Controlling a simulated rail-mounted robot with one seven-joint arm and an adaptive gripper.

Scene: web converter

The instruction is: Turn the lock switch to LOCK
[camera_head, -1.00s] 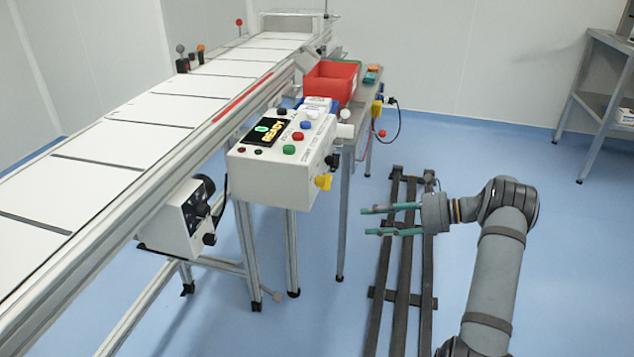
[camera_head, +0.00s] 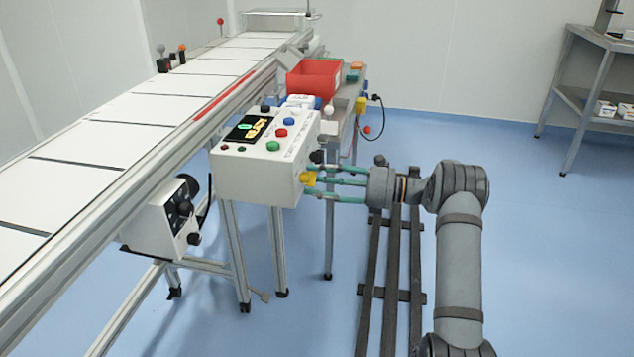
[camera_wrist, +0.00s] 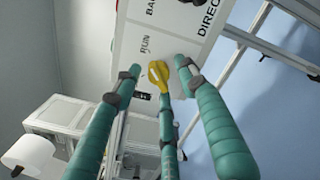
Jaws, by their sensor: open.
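The lock switch (camera_head: 308,179) is a yellow knob on the right side face of the white control box (camera_head: 250,185). In the wrist view the yellow knob (camera_wrist: 160,77) lies near the picture's middle, with the word RUN printed just above and left of it. A small dark label below left of it is partly hidden, and I cannot read it. My gripper (camera_head: 315,182) has green fingers and is open. Its fingertips (camera_wrist: 158,80) are around the knob, at its left, right and below in the wrist view. I cannot tell whether they touch it.
The box top has a lit display (camera_head: 248,128) and several coloured buttons. A black knob (camera_head: 317,156) is close above my fingers. The conveyor (camera_head: 110,140) runs behind the box. A red bin (camera_head: 314,77) stands beyond it. The floor at right is open.

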